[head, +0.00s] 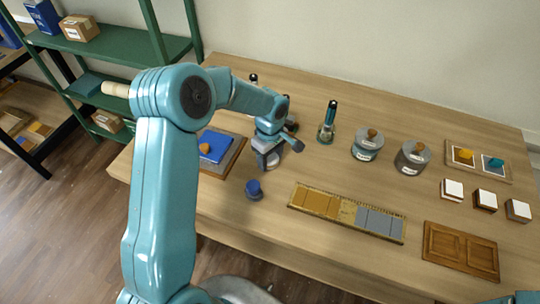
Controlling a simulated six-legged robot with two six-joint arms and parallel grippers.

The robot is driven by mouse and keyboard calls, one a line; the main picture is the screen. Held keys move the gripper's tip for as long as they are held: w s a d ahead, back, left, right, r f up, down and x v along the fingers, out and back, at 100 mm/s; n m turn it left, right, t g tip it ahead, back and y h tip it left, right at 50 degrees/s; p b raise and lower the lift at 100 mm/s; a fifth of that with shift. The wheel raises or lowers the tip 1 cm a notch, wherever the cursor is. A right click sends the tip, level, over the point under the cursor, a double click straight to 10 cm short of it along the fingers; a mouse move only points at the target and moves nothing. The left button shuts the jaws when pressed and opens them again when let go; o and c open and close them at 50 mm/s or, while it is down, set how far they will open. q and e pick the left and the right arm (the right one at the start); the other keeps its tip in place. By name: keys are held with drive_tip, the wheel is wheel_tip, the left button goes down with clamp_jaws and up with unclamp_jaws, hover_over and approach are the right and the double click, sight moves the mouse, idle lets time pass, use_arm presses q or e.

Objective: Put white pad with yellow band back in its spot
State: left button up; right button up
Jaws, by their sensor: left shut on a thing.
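My left gripper (268,158) points down over the left half of the table, between the blue item on a board and the row of bottles. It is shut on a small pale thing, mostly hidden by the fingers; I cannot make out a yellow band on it. Three small white-topped blocks stand in a slanting row at the right: a left one (452,188), a middle one (486,198) and a right one (518,209). Their sides look brown or dark, and band colours are too small to tell. My right gripper is out of view.
A long tray (298,207) with gold and grey sections lies at the front middle. A blue-knobbed thing (254,188), a green bottle (327,125), two lidded jars (367,146) (411,160) and a wooden panel (460,250) stand or lie around. A blue item (214,146) lies on a board.

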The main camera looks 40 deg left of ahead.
sight(270, 157)
use_arm(q)
drive_tip(key=shift+f+b, duration=0.15)
drive_tip(key=shift+b, duration=0.15)
drive_tip(key=o, duration=1)
drive_tip(key=shift+r+p, duration=0.4)
drive_tip(key=shift+p, duration=0.1)
wheel_tip(270, 157, up, 12)
drive_tip(key=shift+f+b, duration=0.15)
drive_tip(key=shift+b, duration=0.65)
